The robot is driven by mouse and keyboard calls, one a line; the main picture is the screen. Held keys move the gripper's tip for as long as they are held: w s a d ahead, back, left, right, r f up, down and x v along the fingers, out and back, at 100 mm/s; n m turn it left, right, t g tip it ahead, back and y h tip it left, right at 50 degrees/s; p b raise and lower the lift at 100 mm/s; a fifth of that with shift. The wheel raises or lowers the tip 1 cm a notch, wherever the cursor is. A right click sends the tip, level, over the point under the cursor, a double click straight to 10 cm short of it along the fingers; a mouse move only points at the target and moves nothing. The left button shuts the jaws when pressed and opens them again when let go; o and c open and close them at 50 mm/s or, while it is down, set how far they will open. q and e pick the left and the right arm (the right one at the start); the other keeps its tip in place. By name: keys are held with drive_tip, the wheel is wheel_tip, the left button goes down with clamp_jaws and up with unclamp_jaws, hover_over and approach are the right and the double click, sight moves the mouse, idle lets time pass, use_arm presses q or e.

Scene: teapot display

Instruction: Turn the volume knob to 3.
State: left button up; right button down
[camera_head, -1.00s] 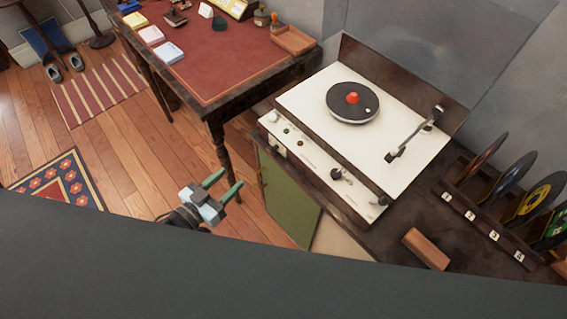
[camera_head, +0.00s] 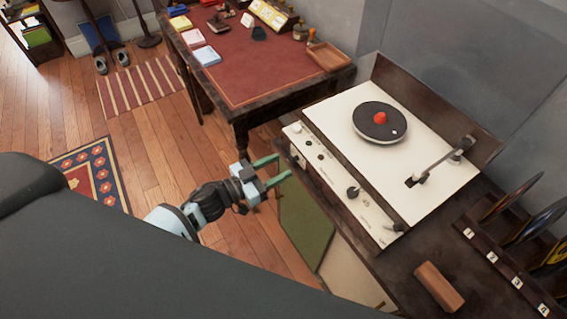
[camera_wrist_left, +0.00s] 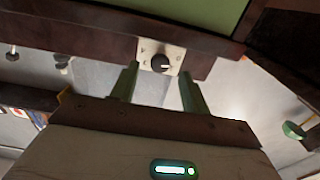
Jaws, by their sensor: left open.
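My left gripper (camera_head: 283,168) is open and empty, its green fingers reaching toward the front left of the record player (camera_head: 395,112). In the left wrist view, the open fingers (camera_wrist_left: 158,80) are either side of a black knob (camera_wrist_left: 160,63) in the picture, and nothing is between them. The knob has a pale mark and sits on a small white plate on a dark wooden edge. I cannot tell the gap to it. Another dark knob (camera_head: 353,192) is on the player's white front panel. The lettering is too small to tell which knob is volume. My right gripper is not in view.
A red-topped desk (camera_head: 255,75) stands behind the gripper. A green cabinet door (camera_head: 305,218) is below the player. A wooden block (camera_head: 438,286) and a record rack (camera_head: 505,270) are at the right. Open floor lies left of the gripper.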

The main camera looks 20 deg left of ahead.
sight(294, 159)
use_arm(q)
drive_tip(key=shift+x, duration=1.2)
drive_tip(key=c, duration=1)
